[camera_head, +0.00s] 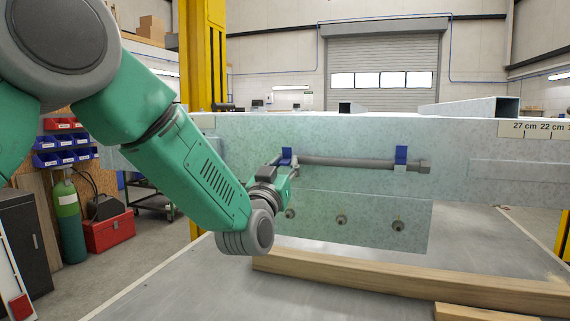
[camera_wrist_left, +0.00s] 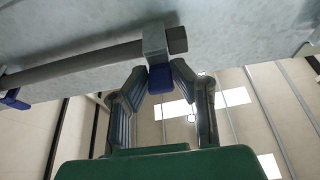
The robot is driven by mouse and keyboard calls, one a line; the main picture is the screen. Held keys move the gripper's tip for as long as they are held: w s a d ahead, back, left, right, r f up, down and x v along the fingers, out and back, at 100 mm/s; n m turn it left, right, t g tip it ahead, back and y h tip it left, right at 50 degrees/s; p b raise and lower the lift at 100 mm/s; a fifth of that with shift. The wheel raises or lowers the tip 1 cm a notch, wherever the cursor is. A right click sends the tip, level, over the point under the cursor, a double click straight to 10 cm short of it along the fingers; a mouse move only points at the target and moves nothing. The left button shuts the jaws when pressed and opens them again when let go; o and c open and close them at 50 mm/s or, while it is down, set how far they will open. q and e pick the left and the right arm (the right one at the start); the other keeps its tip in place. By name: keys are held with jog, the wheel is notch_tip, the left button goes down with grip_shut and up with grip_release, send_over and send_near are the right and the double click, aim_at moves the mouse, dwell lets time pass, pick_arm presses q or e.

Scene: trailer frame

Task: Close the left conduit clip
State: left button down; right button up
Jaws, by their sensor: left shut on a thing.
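The left conduit clip (camera_head: 287,153) is blue and sits on the pale galvanised trailer beam, at the left end of the grey conduit (camera_head: 345,161). My left gripper (camera_head: 290,170) is at this clip, partly hidden by my wrist. In the left wrist view, the gripper's fingers (camera_wrist_left: 159,72) close in on the clip's blue part (camera_wrist_left: 161,80), which lies between the tips. The clip's grey bracket (camera_wrist_left: 154,40) wraps the conduit (camera_wrist_left: 75,64) just above. Whether the clip is fully latched cannot be told. My right gripper is not in view.
A second blue clip (camera_head: 401,156) holds the conduit further right; its blue part shows in the left wrist view (camera_wrist_left: 14,98). A plate with several round fittings (camera_head: 352,222) hangs below the conduit. Timber beams (camera_head: 400,285) lie on the grey surface below.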

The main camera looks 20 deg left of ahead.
aim_at(286, 149)
pick_arm(q)
notch_tip(286, 149, up, 3)
jog(key=g+p, duration=0.5)
jog(key=p, duration=0.5)
jog(key=shift+w+g, duration=0.15)
jog(key=shift+g, duration=0.65)
jog(key=shift+w+r+g+p, duration=0.15)
jog(key=shift+g+p, duration=0.25)
jog(key=shift+g, duration=0.4)
jog(key=g, duration=0.3)
jog(key=shift+w+r+g, duration=0.15)
jog(key=shift+w+g, duration=0.15)
jog(key=shift+g, duration=0.1)
jog(key=g, duration=0.2)
jog(key=w+g, duration=0.1)
jog(key=g, duration=0.2)
jog(key=shift+y, duration=0.3)
jog(key=shift+w+g, duration=0.2)
jog(key=shift+g, duration=1)
